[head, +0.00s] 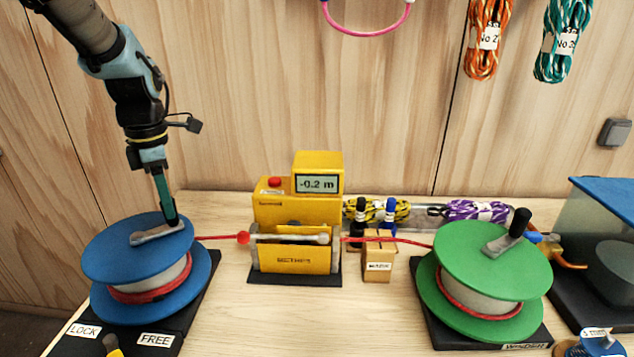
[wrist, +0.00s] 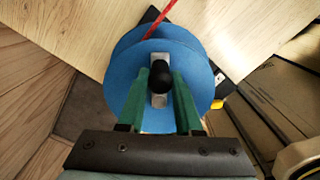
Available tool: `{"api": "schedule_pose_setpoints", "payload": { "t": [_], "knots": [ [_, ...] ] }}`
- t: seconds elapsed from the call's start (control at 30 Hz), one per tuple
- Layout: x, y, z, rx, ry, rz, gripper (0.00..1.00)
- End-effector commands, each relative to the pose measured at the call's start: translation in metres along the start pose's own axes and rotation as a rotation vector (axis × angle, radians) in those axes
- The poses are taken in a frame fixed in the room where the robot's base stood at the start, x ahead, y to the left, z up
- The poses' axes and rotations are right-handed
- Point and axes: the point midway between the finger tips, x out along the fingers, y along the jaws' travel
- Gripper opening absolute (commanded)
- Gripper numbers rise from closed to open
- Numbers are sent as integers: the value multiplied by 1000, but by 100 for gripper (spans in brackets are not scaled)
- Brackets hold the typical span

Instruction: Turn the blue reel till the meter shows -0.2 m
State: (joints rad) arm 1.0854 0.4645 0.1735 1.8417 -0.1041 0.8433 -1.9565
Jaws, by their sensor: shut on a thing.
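The blue reel (head: 115,252) stands at the left on a black base, with red rope wound on its pale drum. Its crank handle has a grey arm (head: 150,235) and a black knob (wrist: 161,79). My gripper (head: 170,218) comes down from above onto the knob. In the wrist view the green fingers (wrist: 160,98) stand on either side of the knob, shut on it. The yellow meter (head: 297,215) stands in the middle, and its display (head: 317,184) reads -0.2 m. Red rope (head: 215,237) runs from the blue reel through the meter.
The green reel (head: 480,262) with its own crank stands at the right, and the rope leads to it. A small cardboard box (head: 377,262) and marker-like items are beside the meter. LOCK (head: 84,330) and FREE (head: 156,339) labels and a yellow-tipped lever (head: 112,345) are in front of the blue reel.

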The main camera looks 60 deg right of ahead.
Motion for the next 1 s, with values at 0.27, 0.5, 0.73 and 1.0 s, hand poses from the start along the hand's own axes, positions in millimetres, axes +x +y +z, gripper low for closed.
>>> {"api": "schedule_pose_setpoints", "payload": {
  "t": [0.27,0.5,0.73,1.0],
  "knots": [
    [0,8,-2,0,1,0,0],
    [1,8,-2,0,1,0,38],
    [0,8,-1,0,0,0,64],
    [0,8,-1,0,0,1,68]
  ]
}}
